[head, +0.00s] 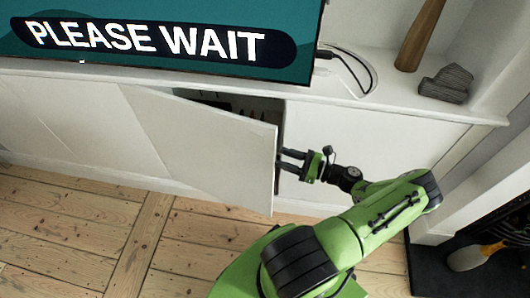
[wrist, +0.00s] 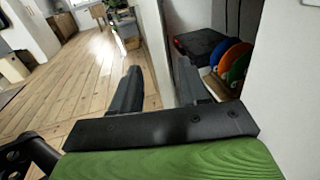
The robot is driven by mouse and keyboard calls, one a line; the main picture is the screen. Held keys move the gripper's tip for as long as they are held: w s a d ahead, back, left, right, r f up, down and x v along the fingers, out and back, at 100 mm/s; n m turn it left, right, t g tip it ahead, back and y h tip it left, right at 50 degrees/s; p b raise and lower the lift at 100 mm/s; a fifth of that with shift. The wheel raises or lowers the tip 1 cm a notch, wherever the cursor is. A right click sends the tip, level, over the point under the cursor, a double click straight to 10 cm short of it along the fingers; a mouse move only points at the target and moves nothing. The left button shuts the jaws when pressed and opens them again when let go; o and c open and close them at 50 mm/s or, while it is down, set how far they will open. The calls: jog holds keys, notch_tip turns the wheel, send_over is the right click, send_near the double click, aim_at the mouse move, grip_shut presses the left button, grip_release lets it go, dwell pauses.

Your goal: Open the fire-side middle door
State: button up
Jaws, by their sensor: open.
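The white middle cabinet door (head: 205,145) stands partly open, swung out from the cabinet front with its free edge to the right. My gripper (head: 284,159) is at that free edge. In the wrist view the door edge (wrist: 155,55) shows between the two spread fingers of my gripper (wrist: 157,90), one finger on the outer side and one on the inner side. The jaws are open, and I cannot tell whether either finger touches the door. Any handle is hidden or not visible.
The cabinet interior holds a dark box (wrist: 198,43) and several coloured discs (wrist: 236,62). Above are a screen (head: 160,40), cables (head: 350,65), a wooden object (head: 418,35) and a grey stack (head: 446,84). The fireplace is at the right. Floorboards (head: 60,235) before the cabinet are clear.

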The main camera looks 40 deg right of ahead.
aim_at(266, 152)
jog(key=x, duration=0.7)
jog(key=shift+w+b, duration=0.1)
jog(key=shift+b, duration=0.3)
jog(key=shift+c, duration=0.3)
grip_shut()
